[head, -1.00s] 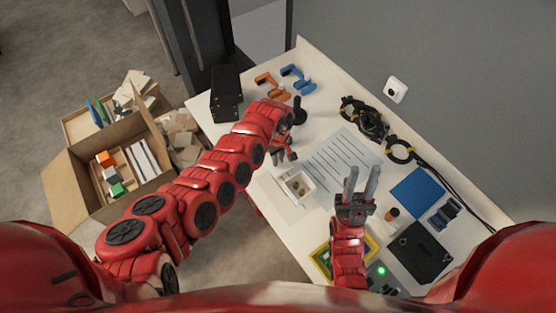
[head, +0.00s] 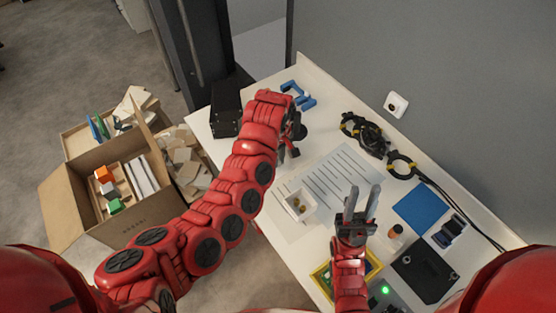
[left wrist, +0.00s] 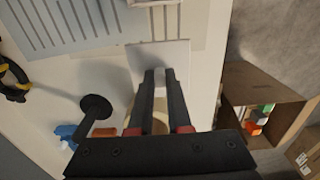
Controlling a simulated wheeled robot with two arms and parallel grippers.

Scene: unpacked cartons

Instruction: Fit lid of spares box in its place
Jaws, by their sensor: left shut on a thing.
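The spares box is the small white open box (head: 300,206) on the table, with small brownish parts inside. Its near edge also shows at the top of the left wrist view (left wrist: 155,3). My left gripper (head: 288,151) is up and left of the box in the head view, partly hidden by its own arm. In the left wrist view its fingers (left wrist: 160,75) are shut on a pale square lid (left wrist: 135,60), held apart from the box. The lid is not clearly seen in the head view. My right gripper (head: 361,200) is open and empty, right of the box.
A printed sheet (head: 345,175) lies beside the box. Black cables (head: 365,133), a blue square (head: 420,206) and a black pouch (head: 424,276) lie to the right. A black box (head: 226,108) and blue clamp (head: 299,94) stand at the far end. Cartons (head: 85,222) are on the floor at left.

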